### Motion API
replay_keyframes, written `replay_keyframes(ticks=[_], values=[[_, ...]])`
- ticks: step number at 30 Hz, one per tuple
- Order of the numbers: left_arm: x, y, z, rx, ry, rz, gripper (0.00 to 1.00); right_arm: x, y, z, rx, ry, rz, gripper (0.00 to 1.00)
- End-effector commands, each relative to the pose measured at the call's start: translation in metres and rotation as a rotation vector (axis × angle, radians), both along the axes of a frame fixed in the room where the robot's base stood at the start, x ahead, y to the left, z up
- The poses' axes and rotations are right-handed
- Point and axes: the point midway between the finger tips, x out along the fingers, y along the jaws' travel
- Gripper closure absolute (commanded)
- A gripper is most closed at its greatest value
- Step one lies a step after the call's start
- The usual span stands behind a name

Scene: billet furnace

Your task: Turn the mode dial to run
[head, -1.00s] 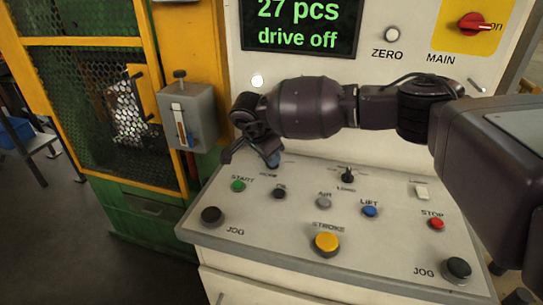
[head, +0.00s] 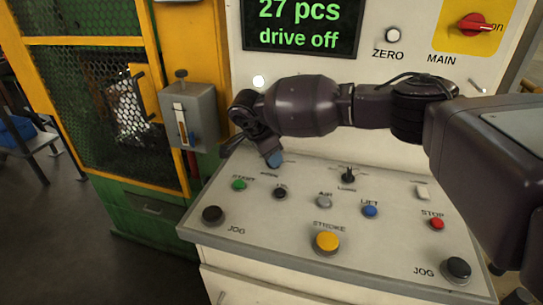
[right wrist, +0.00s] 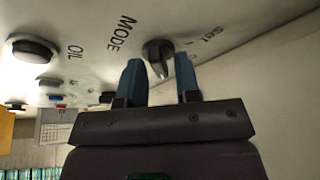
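The mode dial (right wrist: 158,50) is a dark round knob with a lighter pointer ridge, beside the MODE lettering in the right wrist view. Lettering on its other side is upside down and partly legible, perhaps "SET". My right gripper (right wrist: 160,76) has two blue fingers spread apart, with the dial just beyond and between their tips. I cannot tell whether they touch it. In the head view the right gripper (head: 275,159) points down at the back left of the sloped panel and hides the dial. My left gripper is not in view.
The sloped panel (head: 285,222) carries a green START button (head: 239,185), a black OIL button (head: 280,193), a yellow STROKE button (head: 327,241) and a red STOP button (head: 437,223). A grey box (head: 190,117) stands left of my gripper. The display (head: 300,25) reads "27 pcs, drive off".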

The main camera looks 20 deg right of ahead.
Motion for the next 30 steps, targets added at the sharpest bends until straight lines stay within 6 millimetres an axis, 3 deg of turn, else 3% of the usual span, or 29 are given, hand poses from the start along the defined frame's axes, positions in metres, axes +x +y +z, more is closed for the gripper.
replay_keyframes(ticks=[13, 30], values=[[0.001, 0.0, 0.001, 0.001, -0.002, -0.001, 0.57, 0.0, 0.003, 0.006, 0.0, 0.0, 0.003, 0.61], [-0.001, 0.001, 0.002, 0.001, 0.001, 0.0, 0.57, -0.007, 0.037, 0.089, 0.001, 0.0, 0.002, 0.61]])
